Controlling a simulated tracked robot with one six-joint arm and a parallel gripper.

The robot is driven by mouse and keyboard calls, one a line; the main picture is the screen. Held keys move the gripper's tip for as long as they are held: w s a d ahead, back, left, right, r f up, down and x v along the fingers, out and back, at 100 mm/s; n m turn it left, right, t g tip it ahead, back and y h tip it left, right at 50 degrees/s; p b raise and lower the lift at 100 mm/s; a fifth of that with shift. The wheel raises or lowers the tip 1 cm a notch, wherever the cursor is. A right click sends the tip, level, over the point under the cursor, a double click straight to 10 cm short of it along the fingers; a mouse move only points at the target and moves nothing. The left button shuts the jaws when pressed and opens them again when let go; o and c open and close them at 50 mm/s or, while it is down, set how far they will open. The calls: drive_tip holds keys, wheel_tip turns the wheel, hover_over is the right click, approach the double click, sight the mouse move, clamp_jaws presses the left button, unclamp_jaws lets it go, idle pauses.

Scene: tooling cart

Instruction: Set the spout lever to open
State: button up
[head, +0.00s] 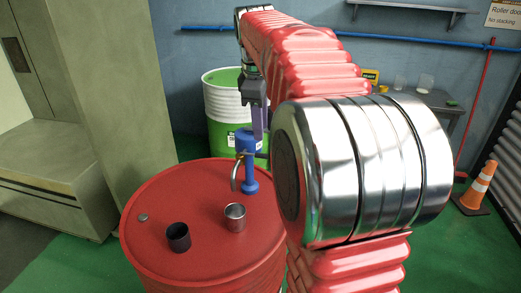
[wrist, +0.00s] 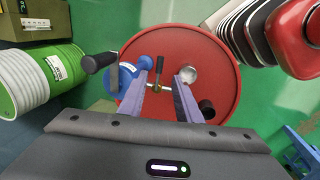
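A blue pump (head: 250,172) with a curved metal spout (head: 235,177) stands upright on the red drum (head: 185,258). In the wrist view, the pump (wrist: 128,78) lies left of my fingers. The lever is not clear in that view.
A steel cup (head: 235,217) and a black cup (head: 178,237) stand on the drum top in front of the pump. A black crank handle (wrist: 98,63) sticks out left of the pump. A green-white drum (head: 222,107) stands behind. An orange cone (head: 477,188) is at right.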

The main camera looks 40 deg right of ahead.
sight(262, 156)
drive_tip(key=f, duration=0.3)
drive_tip(key=d+f, duration=0.1)
drive_tip(key=f, duration=0.2)
drive_tip(key=w+f, duration=0.1)
drive_tip(key=f, duration=0.2)
drive_tip(key=shift+d, duration=0.15)
drive_tip(key=shift+c, duration=0.3)
clamp_jaws()
